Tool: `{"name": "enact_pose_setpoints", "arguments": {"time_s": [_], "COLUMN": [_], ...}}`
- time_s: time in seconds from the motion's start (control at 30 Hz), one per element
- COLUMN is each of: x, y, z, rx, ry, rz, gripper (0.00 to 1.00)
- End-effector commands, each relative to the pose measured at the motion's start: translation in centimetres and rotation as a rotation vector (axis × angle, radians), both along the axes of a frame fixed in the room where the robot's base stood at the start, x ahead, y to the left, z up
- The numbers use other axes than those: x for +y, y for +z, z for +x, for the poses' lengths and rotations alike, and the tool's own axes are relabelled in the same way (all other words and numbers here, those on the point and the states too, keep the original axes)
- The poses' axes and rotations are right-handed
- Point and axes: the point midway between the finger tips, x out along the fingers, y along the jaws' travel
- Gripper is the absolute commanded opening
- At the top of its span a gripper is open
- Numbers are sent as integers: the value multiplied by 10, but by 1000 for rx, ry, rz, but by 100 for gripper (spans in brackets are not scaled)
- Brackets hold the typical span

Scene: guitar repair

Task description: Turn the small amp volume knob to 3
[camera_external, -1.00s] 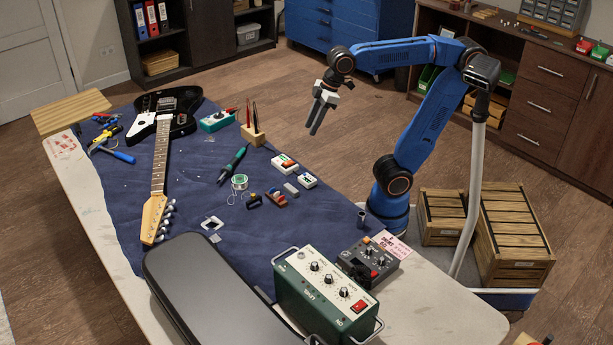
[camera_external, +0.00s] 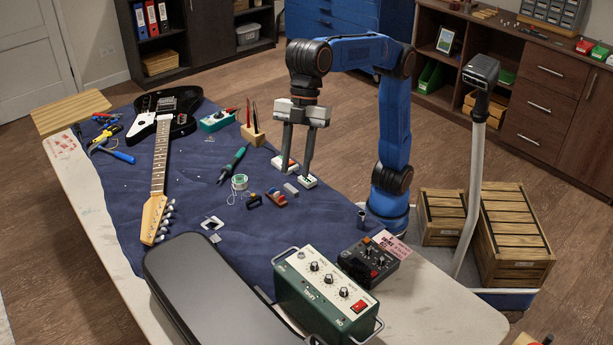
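The small amp (camera_external: 325,296) is a green box with a pale top panel, standing at the near right of the workbench. Its top carries several black knobs, among them a middle knob (camera_external: 328,278), and a red switch (camera_external: 358,306). The knob labels and pointer positions are too small to read. My gripper (camera_external: 295,172) points down with its two fingers spread apart and nothing between them. In the picture it is above and behind the amp, apart from it, with its fingertips over the small white boxes.
A dark pedal box (camera_external: 370,261) with knobs stands right behind the amp. A black case (camera_external: 215,290) lies to its left. Small white boxes (camera_external: 306,181), a pen holder (camera_external: 253,134) and a guitar (camera_external: 160,170) are on the blue mat (camera_external: 190,200). The mat's middle has some free room.

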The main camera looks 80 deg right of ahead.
Motion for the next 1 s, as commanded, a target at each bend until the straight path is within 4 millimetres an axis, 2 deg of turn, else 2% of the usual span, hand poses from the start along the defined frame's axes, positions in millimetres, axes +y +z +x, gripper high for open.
{"name": "enact_pose_setpoints", "arguments": {"time_s": [0.03,0.1,0.2,0.3,0.4,0.57,0.67,1.0], "x": [29,59,93,116,126,132,136,159], "y": [1,4,6,7,8,1,-11,-65], "z": [-15,-35,-61,-80,-91,-94,-94,-94], "rx": [0,-1,-1,-2,-2,-1,-1,-1], "ry": [50,110,180,229,255,262,261,260], "rz": [0,0,0,1,0,-1,-2,-2], "gripper": [33,33,33,33,33,33,33,33]}}
